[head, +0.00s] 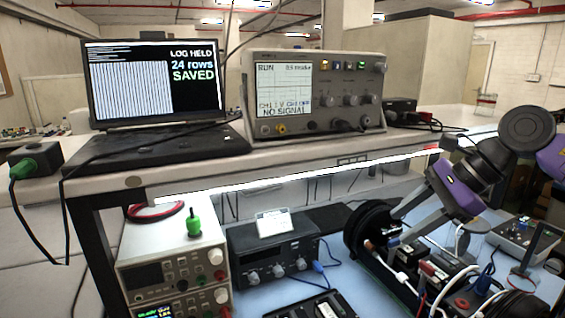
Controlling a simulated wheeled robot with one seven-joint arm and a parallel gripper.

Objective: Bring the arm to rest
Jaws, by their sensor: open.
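My arm comes in from the right with purple and black links. My gripper (402,226) is open, its two grey fingers pointing down and left. The fingertips are close to a black round end cap (364,232) and the electronics chassis (415,272) behind it. I cannot tell whether they touch it. Nothing shows between the fingers. The chassis carries red, white and blue wires and runs out of the picture at lower right.
A laptop (155,85) reading "LOG HELD, 24 rows SAVED" and an oscilloscope (315,95) reading "NO SIGNAL" stand on the upper shelf (290,165). Below are a power supply (165,255), a black instrument (275,255) and cables. A small meter (525,240) is at right.

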